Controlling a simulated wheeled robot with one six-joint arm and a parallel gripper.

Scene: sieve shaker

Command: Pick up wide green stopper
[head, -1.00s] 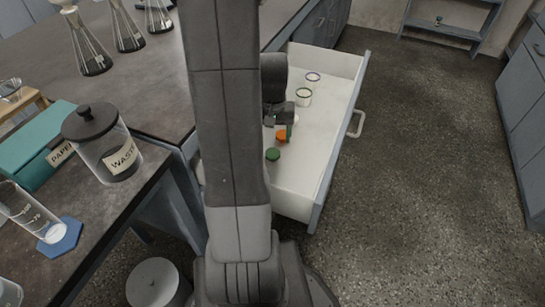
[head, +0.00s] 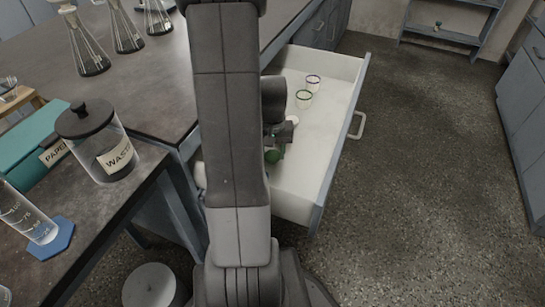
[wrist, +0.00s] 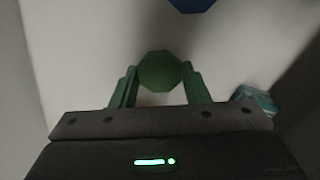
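The wide green stopper (head: 272,156) lies on the floor of the open white drawer, just beyond my arm. In the wrist view the stopper (wrist: 160,71) is a dark green, many-sided disc. My gripper (wrist: 161,72) has its two green fingers on either side of it, with what look like narrow gaps. The fingers are open around or just above the stopper; the exact height is hard to tell. In the head view my gripper (head: 277,146) is low in the drawer and partly hidden by my arm.
The drawer (head: 305,195) also holds two clear cups (head: 304,99) toward its back and a small white piece (head: 292,118). A blue object (wrist: 190,4) and a teal glassy item (wrist: 256,100) show in the wrist view. A bench with a waste jar (head: 98,145) stands left.

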